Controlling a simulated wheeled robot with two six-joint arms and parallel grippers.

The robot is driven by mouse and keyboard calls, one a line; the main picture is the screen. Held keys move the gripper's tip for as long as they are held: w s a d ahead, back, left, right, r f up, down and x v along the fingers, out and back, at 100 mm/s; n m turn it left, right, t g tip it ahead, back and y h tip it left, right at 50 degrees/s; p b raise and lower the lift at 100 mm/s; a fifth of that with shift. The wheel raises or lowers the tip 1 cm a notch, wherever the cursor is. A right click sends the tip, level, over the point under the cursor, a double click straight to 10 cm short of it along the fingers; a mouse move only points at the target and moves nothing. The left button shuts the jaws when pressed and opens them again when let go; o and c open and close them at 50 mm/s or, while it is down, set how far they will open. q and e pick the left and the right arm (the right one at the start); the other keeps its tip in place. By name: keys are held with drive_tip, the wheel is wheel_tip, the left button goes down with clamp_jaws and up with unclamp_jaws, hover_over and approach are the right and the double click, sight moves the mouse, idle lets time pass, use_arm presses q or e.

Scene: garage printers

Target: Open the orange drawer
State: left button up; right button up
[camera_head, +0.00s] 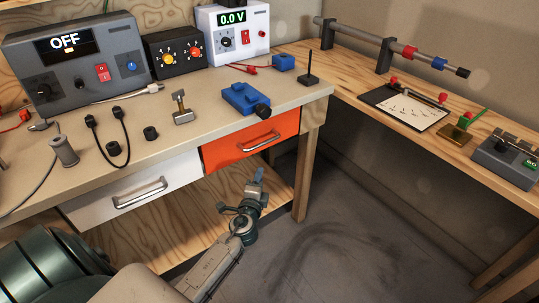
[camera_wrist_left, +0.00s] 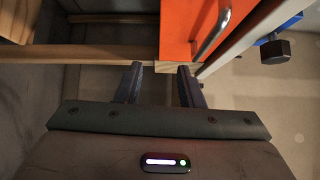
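The orange drawer (camera_head: 225,153) sits under the workbench top at its right end. Its front looks flush with the bench. It has a silver bar handle (camera_head: 254,144). My left gripper (camera_head: 244,191) is below and in front of the drawer, apart from the handle. In the left wrist view, my left gripper (camera_wrist_left: 161,84) has its two fingers spread with nothing between them. The orange drawer front (camera_wrist_left: 178,25) is ahead of the fingers, and its handle (camera_wrist_left: 212,35) lies to the right of their gap. My right gripper is not in view.
A white drawer (camera_head: 98,202) with a silver handle is left of the orange one. A wooden bench leg (camera_head: 307,175) stands to the right. A blue vise-like block (camera_head: 245,98) sits on the bench top (camera_head: 205,120) above the drawer. Open floor (camera_head: 350,225) lies to the right.

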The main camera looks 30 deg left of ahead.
use_arm(q)
drive_tip(key=m+t, duration=0.1)
drive_tip(key=t, duration=0.1)
approach(266, 141)
drive_tip(key=shift+y, duration=0.4)
drive_tip(key=x, duration=0.6)
drive_tip(key=f+p+x, duration=0.1)
drive_tip(key=x, duration=0.3)
drive_tip(key=shift+w+d, duration=0.1)
drive_tip(key=shift+w, duration=0.1)
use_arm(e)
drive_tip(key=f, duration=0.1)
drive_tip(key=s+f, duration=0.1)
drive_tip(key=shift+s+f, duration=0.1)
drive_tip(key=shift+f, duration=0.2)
use_arm(q)
clamp_jaws()
